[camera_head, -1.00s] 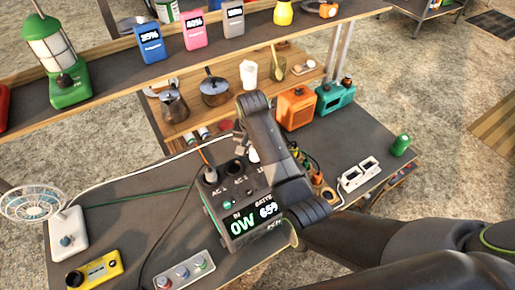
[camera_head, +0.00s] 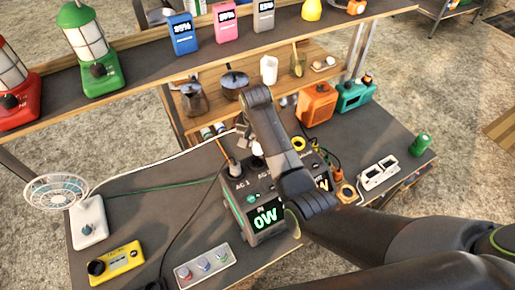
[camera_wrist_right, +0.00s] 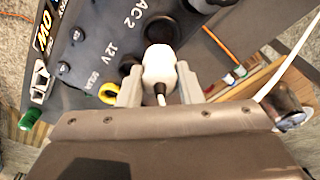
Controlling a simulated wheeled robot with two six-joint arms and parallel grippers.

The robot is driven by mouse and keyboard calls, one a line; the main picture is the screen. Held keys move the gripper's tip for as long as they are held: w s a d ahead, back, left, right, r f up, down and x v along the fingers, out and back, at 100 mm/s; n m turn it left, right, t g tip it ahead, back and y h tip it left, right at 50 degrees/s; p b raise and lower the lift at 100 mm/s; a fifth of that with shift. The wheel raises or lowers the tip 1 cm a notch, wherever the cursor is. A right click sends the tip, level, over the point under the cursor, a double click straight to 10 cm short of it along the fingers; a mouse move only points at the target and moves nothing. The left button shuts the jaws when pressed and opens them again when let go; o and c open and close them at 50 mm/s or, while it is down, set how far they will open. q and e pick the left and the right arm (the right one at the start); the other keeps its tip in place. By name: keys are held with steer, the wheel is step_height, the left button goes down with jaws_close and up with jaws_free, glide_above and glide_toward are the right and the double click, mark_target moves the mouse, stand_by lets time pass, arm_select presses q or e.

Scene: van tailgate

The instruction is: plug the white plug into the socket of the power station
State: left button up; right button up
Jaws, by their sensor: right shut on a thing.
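The power station (camera_head: 262,218) stands on the dark tabletop with its lit display facing the front. My right gripper (camera_head: 272,135) is over its top and hides part of the display. In the right wrist view its grey fingers (camera_wrist_right: 160,88) are shut on the white plug (camera_wrist_right: 160,66), one on each side. The plug is at a dark round socket (camera_wrist_right: 160,50) beside the AC 2 label. I cannot tell how deep it sits. A small white part of the plug (camera_head: 257,152) shows in the head view. My left gripper is not in view.
A white fan (camera_head: 88,222), a yellow device (camera_head: 116,263) and a button panel (camera_head: 204,263) are to the left and front. An orange box (camera_head: 317,104) and teal box (camera_head: 354,95) stand behind right.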

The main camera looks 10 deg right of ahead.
steer(key=shift+f, duration=0.1)
steer(key=shift+a+f, duration=0.15)
steer(key=shift+a+f+b, duration=0.15)
steer(key=shift+f+b, duration=0.3)
steer(key=shift+f, duration=1)
steer(key=shift+d+p, duration=0.2)
steer(key=shift+p, duration=0.25)
steer(key=shift+f, duration=0.15)
steer(key=shift+f+b, duration=0.55)
steer(key=shift+f, duration=0.85)
